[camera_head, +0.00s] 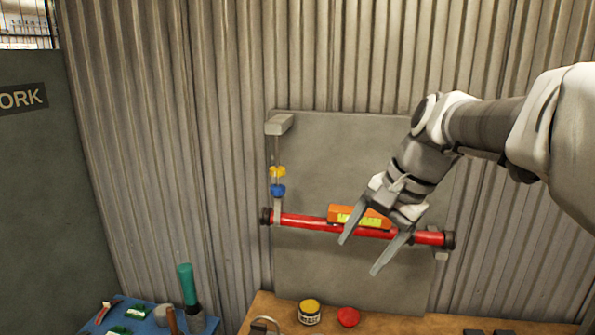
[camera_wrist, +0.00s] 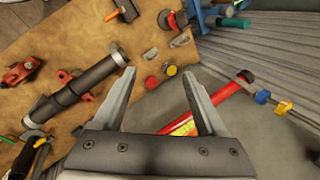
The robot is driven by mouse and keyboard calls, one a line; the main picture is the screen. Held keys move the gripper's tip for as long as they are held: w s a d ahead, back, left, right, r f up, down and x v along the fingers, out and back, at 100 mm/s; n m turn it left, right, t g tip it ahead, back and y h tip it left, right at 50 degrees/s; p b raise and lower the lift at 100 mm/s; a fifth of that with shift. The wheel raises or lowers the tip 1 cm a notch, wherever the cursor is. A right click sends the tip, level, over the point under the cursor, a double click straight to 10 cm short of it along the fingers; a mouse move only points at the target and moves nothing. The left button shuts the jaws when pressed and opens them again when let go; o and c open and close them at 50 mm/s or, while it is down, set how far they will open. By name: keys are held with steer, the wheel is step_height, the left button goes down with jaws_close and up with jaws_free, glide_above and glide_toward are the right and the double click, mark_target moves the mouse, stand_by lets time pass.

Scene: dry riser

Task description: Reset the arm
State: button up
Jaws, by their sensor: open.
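My gripper (camera_head: 376,252) is open and empty, held in front of the grey wall panel on the right side of the head view. Behind the fingers a red pipe (camera_head: 303,222) with black ends runs nearly level across the panel (camera_head: 340,130). An orange level with a yellow-green window (camera_head: 345,217) rests along the top of the pipe.
Below is a wooden bench (camera_head: 385,325) with a yellow-lidded jar (camera_head: 309,311) and a red cap (camera_head: 348,317). A blue tray (camera_head: 150,325) with tools stands left. A dark pipe (camera_wrist: 85,85) and red fittings (camera_wrist: 20,75) lie on the bench.

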steer(key=s+d+f+n+t+h, duration=0.1)
steer(key=s+f+n, duration=0.2)
steer(key=s, duration=0.5)
steer(key=s+d+f+n+t+h, duration=0.2)
steer(key=s+f+n, duration=0.2)
steer(key=s+n, duration=0.2)
steer(key=shift+s+d+h, duration=0.15)
steer(key=shift+s+h, duration=0.15)
steer(key=shift+s, duration=0.6)
stand_by(0.4)
